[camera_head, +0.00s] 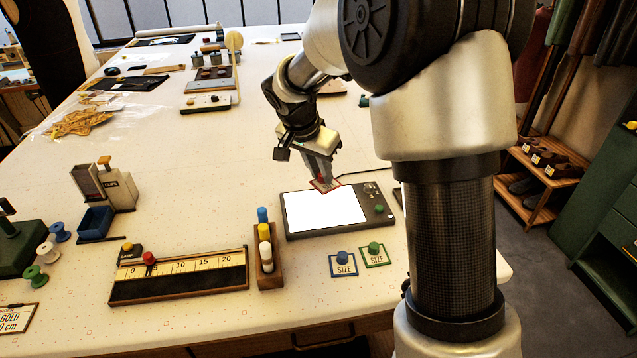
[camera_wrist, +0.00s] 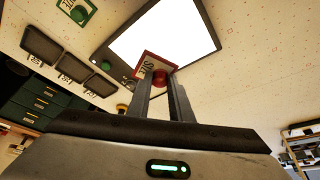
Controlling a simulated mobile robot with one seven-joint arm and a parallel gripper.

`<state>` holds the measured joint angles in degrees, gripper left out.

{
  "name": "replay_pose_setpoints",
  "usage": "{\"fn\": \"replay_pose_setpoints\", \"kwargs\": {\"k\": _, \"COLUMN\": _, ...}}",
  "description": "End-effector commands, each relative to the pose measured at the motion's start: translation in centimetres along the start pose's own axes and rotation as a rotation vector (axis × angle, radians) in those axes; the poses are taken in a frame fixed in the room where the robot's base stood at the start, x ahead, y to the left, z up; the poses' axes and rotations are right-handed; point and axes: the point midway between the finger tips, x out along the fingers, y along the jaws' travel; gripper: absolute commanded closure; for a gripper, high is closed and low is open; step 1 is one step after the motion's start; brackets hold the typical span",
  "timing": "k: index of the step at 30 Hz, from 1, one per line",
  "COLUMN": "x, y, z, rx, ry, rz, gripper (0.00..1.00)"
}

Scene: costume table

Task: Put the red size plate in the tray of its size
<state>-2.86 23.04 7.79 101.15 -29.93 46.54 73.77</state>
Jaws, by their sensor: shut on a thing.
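The red size plate (camera_head: 318,187) is held by its red knob between the fingertips of my gripper (camera_head: 322,176), above the far edge of the white-lit pad (camera_head: 288,222). In the wrist view the red plate (camera_wrist: 146,66) is tilted in the picture, with its knob (camera_wrist: 159,78) between the fingers of my gripper (camera_wrist: 160,84). Three dark trays with small labels show in a row in the wrist view: one (camera_wrist: 41,45), a middle one (camera_wrist: 74,68) and one nearest the gripper (camera_wrist: 100,85). I cannot read their labels surely. My arm mostly hides them in the head view.
A blue size plate (camera_head: 343,265) and a green size plate (camera_head: 374,255) lie in front of the pad. A wooden holder (camera_head: 268,270) with coloured pegs and a ruler board (camera_head: 180,278) stand left. A wooden rack (camera_head: 540,165) and green cabinet (camera_head: 600,220) are beyond the table's right edge.

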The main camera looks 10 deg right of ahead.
Motion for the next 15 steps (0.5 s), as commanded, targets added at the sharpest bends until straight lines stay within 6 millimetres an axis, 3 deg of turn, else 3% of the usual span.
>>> {"fn": "replay_pose_setpoints", "kwargs": {"k": 3, "x": -1.2, "y": 0.0, "z": -0.5, "rx": -0.001, "ry": 0.001, "rz": -0.001, "gripper": 1.00}}
{"fn": "replay_pose_setpoints", "kwargs": {"k": 8, "x": -1.2, "y": 1.1, "z": -0.3, "rx": -0.078, "ry": -0.006, "rz": -0.021, "gripper": 1.00}}
{"fn": "replay_pose_setpoints", "kwargs": {"k": 15, "x": 0.2, "y": 5.7, "z": 3.5, "rx": -0.429, "ry": -0.019, "rz": -0.150, "gripper": 1.00}}
